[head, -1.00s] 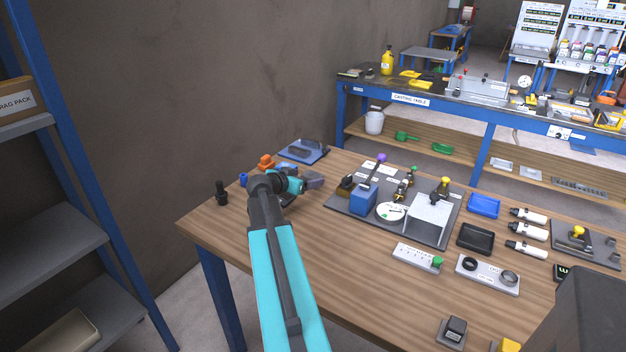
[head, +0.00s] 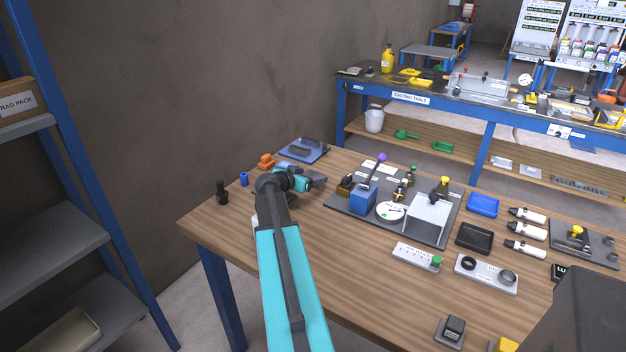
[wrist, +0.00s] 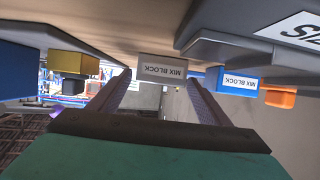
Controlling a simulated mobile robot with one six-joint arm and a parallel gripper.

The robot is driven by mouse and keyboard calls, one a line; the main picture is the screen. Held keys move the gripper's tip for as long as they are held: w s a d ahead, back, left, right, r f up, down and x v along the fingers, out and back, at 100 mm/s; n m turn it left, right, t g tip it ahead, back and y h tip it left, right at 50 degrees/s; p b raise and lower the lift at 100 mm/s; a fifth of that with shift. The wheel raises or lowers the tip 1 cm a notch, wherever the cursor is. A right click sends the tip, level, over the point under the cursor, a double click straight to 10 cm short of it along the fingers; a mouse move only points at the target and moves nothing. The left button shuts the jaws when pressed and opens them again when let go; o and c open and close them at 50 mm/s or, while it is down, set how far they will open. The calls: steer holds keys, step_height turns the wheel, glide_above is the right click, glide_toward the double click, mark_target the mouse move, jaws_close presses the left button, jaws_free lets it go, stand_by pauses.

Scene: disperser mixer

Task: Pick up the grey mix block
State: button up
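The grey mix block (wrist: 162,70) shows its "MIX BLOCK" label upside down in the wrist view. It sits between the tips of my gripper (wrist: 160,82), with a gap to each finger, so my gripper is open and empty. In the head view my gripper (head: 304,184) is low over the left back part of the wooden table, and the grey block (head: 317,179) shows just beyond it, partly hidden. A blue mix block (wrist: 237,80) stands beside the grey one, to its right in the wrist view.
An orange block (head: 266,161) and a blue cylinder (head: 244,179) stand left of my gripper. A black part (head: 222,195) is near the left table edge.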

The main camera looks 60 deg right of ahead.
steer(key=c, duration=1.1)
steer(key=shift+r, duration=0.2)
steer(key=shift+c, duration=0.2)
step_height(320, 180, up, 10)
steer(key=b, duration=0.1)
steer(key=shift+f+b, duration=0.15)
steer(key=shift+b, duration=0.25)
